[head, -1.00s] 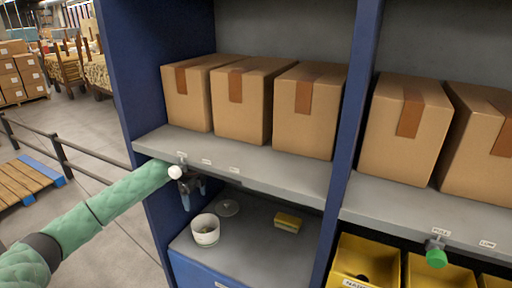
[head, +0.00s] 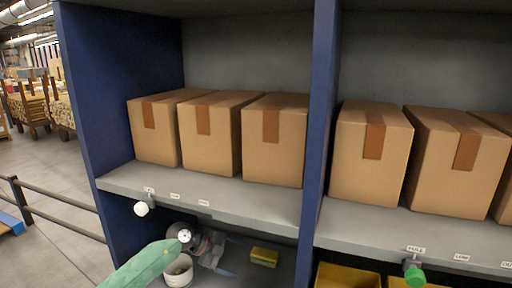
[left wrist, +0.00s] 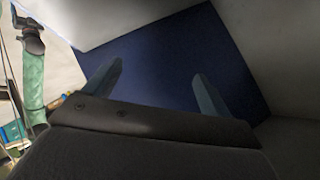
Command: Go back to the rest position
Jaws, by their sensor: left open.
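My left gripper (head: 232,256) is in the lower bay of the blue-framed rack, below the grey shelf (head: 225,204). Its two bluish fingers are apart, with nothing visible between them. In the left wrist view the open fingers (left wrist: 158,70) point toward a dark blue panel (left wrist: 165,55). A green-sleeved arm link of mine shows at the left of that view. I cannot make out my right gripper.
Several taped cartons (head: 274,145) stand on the shelf. A small yellow block (head: 264,257) lies in the lower bay; yellow bins (head: 345,276) stand right. A dark railing (head: 55,213) is at left.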

